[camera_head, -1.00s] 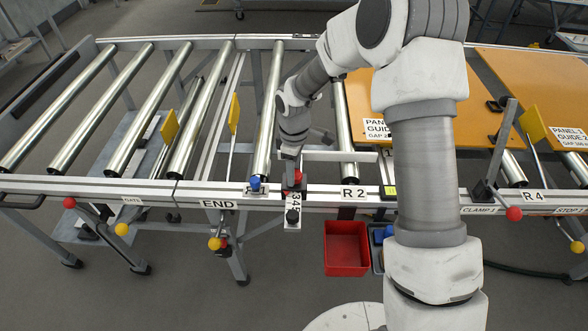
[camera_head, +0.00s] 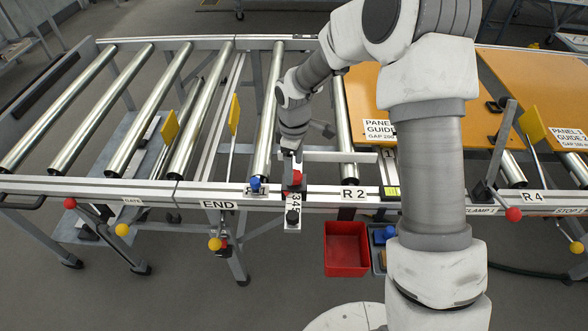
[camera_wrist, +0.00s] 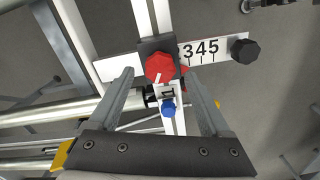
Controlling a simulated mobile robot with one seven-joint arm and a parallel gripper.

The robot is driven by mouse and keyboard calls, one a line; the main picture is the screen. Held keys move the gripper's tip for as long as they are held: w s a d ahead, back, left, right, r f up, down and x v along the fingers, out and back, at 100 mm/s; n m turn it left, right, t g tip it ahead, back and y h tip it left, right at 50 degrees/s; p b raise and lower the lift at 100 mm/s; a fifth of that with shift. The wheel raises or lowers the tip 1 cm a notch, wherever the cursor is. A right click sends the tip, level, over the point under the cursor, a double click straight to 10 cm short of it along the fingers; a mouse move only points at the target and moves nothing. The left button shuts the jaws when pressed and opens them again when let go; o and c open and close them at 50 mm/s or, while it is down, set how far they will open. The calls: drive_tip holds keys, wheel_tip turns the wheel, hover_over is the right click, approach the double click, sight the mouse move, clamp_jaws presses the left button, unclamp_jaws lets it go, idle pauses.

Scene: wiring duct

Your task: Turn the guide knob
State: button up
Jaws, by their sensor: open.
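The red knob (camera_wrist: 160,66) with a white mark sits on a dark block on the guide rail. It lies between the two finger ends of my gripper (camera_wrist: 160,74) in the wrist view, with a visible gap on both sides. In the head view the red knob (camera_head: 297,179) is on the conveyor's front rail, just below my gripper (camera_head: 291,158). My gripper is open and holds nothing. A white scale plate (camera_wrist: 207,48) reading 3 4 5 runs beside the red knob, with a black knob (camera_wrist: 244,50) at its end.
A small blue knob (camera_wrist: 169,107) is close to the red knob, between the fingers; it also shows in the head view (camera_head: 255,183). Rollers (camera_head: 205,110) lie left, orange panels (camera_head: 400,105) right. A red bin (camera_head: 346,248) hangs below the rail.

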sight(295, 175)
wheel_tip(295, 175, up, 15)
drive_tip(key=p, duration=0.1)
drive_tip(key=shift+p, duration=0.4)
drive_tip(key=shift+r, duration=0.1)
drive_tip(key=s+d+r+m+t+p, duration=0.1)
drive_tip(key=s+d+r+m+t, duration=0.2)
drive_tip(key=s+d+r+m, duration=0.6)
drive_tip(key=s+d+r+m+t, duration=0.1)
drive_tip(key=s+d+r+m, duration=0.1)
drive_tip(key=s, duration=0.5)
drive_tip(key=s+d+r+m+t+p, duration=0.1)
drive_tip(key=s+d+r+m, duration=0.2)
drive_tip(key=s, duration=0.5)
drive_tip(key=shift+s+r+t, duration=0.3)
drive_tip(key=shift+r, duration=0.35)
drive_tip(key=shift+d+m, duration=0.1)
drive_tip(key=shift+m, duration=0.2)
